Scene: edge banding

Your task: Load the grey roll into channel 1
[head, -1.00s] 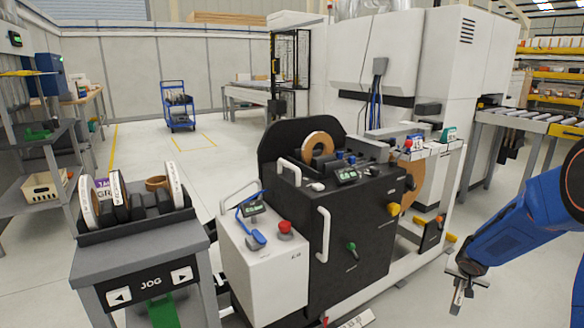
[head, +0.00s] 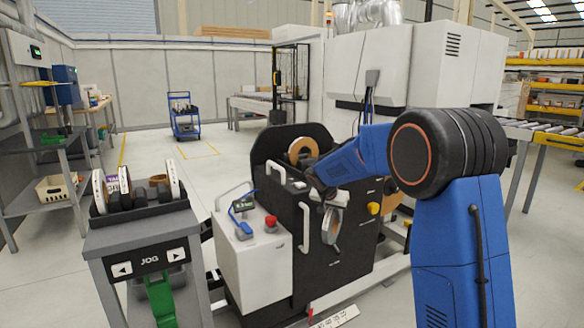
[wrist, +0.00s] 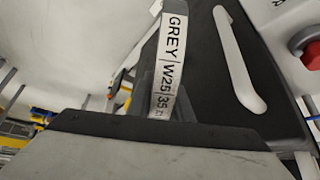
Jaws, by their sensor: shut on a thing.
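My gripper (head: 329,204) is shut on the grey roll (head: 331,226), which hangs upright in front of the black machine's front face. In the wrist view the grey roll (wrist: 170,62) shows edge-on, with a white label reading GREY, W25 and 35. The black edge-banding machine (head: 282,226) stands behind the roll. A tan roll (head: 302,150) sits at its top, partly behind my arm. I cannot tell which part of the machine is channel 1. My arm hides part of the machine's top right.
A rack (head: 140,218) at the left holds several rolls above a JOG panel. A white cabinet (head: 246,262) with a red button (head: 270,221) stands left of the machine. A white handle (wrist: 240,60) shows close to the roll. Open floor lies beyond the rack.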

